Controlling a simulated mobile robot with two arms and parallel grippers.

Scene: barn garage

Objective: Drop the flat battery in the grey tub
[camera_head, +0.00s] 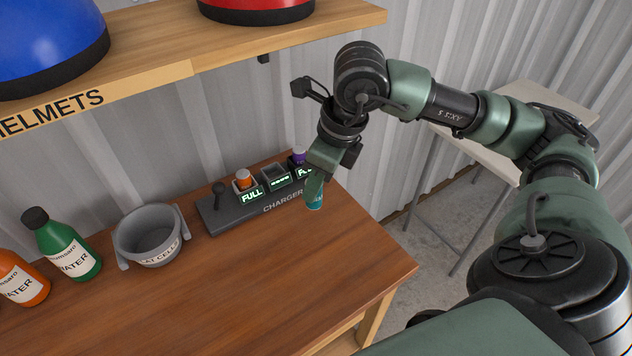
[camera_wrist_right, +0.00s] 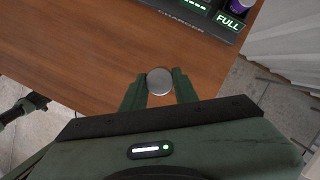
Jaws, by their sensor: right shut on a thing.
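My right gripper (camera_head: 318,186) is shut on a teal battery (camera_head: 315,203). It holds the battery upright just right of the charger, near the table's right edge. In the right wrist view, the battery's round silver top (camera_wrist_right: 160,81) sits between the two green fingers (camera_wrist_right: 159,92). The grey tub (camera_head: 133,262) stands on the table to the left of the charger, with a label ending in "CELLS" on its front. The tub's inside looks empty from here. My left gripper does not show clearly in either view.
The charger (camera_head: 222,222) holds an orange cell (camera_head: 243,178) and a purple cell (camera_head: 298,155), both marked FULL; its middle bay looks empty. Green (camera_head: 70,245) and orange (camera_head: 18,280) bottles stand left of the tub. A helmet shelf (camera_head: 200,52) overhangs behind. The table front is clear.

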